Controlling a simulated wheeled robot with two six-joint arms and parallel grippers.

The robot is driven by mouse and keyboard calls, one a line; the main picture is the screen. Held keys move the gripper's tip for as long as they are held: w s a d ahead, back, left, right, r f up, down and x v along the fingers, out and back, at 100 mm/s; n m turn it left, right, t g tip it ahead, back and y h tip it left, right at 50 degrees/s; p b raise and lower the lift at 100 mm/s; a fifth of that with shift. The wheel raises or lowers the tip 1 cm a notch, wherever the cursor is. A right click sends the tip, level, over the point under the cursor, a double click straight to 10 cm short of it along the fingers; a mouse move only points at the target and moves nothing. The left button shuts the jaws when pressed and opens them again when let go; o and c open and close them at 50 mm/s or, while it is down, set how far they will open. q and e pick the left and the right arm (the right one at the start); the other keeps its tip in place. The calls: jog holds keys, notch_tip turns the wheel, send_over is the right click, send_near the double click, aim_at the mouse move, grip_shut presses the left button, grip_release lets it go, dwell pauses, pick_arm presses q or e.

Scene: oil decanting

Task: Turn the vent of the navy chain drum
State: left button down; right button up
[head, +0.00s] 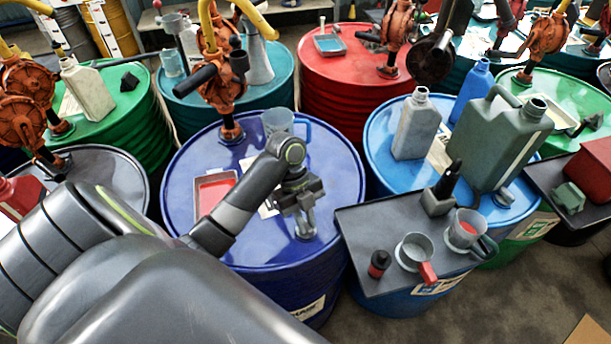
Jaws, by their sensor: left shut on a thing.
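The navy drum (335,175) stands in the middle of the head view, with a partly visible label (308,308) low on its front. My left arm reaches across the drum from the left. My left gripper (304,218) points down at the right front part of the drum's lid. It is shut on the small metal vent (306,235), which is partly hidden by the fingers. How far the vent is turned cannot be seen. My right gripper is not in view.
An orange hand pump (221,85), a clear jug (279,122) and a red-bottomed tray (213,190) stand on the navy lid. A dark side table (370,225) with cups and a small bottle is close on the right. A blue drum (385,165) holds canisters.

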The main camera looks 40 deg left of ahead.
pick_arm(q)
jog(key=c, duration=1.4)
grip_release()
jog(key=p+v, duration=1)
jog(key=v, duration=0.7)
jog(key=shift+r+p, duration=0.2)
jog(key=shift+p, duration=0.2)
jog(key=shift+f, duration=0.1)
